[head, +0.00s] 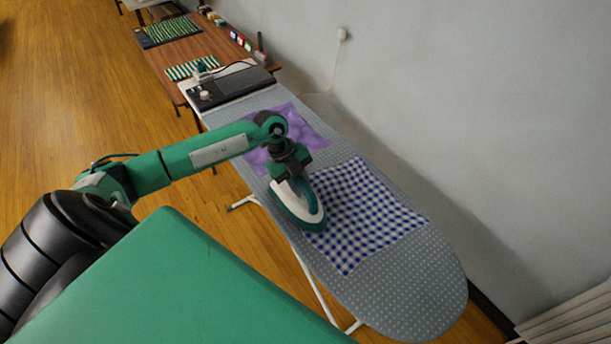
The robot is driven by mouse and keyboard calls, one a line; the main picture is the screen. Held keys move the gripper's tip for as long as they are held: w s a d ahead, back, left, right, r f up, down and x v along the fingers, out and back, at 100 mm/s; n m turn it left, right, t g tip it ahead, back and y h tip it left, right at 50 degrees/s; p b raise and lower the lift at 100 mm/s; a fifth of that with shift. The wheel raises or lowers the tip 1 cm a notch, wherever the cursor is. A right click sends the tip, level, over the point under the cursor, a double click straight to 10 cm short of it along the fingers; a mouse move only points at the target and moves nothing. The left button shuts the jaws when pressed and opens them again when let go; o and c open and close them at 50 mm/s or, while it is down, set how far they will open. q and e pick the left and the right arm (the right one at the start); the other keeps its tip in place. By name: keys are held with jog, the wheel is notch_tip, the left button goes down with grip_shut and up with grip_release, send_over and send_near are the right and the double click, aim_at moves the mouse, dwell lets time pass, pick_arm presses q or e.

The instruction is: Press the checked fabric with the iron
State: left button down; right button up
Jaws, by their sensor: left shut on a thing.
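The blue-and-white checked fabric (370,213) lies flat on the grey dotted ironing board (425,290). The iron (303,212), white with a green base, is at the left edge of the checked fabric and overlaps it in the picture. I cannot tell whether its sole touches the cloth. My left gripper (288,172) is shut on the iron from above; its fingers are mostly hidden behind the wrist and the iron. My right gripper is not in view.
A purple fabric (300,125) lies farther back on the board, partly behind my left arm. Beyond it a wooden table (168,62) holds striped cloths and small items. A white wall (450,100) runs along the right. The board's near end is bare.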

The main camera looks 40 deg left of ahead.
pick_arm(q)
jog(key=shift+w+a+b, duration=0.2)
jog(key=shift+w+a, duration=0.05)
jog(key=shift+a, duration=0.45)
jog(key=shift+w+a+b, duration=0.2)
jog(key=shift+w+a, duration=0.05)
jog(key=shift+a, duration=0.5)
jog(key=shift+w+a+b, duration=0.2)
jog(key=shift+w+a, duration=0.05)
jog(key=shift+a, duration=0.45)
jog(key=shift+w+a+b, duration=0.2)
jog(key=shift+w+a, duration=0.05)
jog(key=shift+a, duration=0.35)
jog(key=shift+w+a+b, duration=0.15)
jog(key=shift+w+a, duration=0.05)
jog(key=shift+a, duration=0.4)
notch_tip(320, 180, up, 12)
jog(key=p, duration=0.8)
jog(key=shift+r+p, duration=0.15)
jog(key=shift+p, duration=0.2)
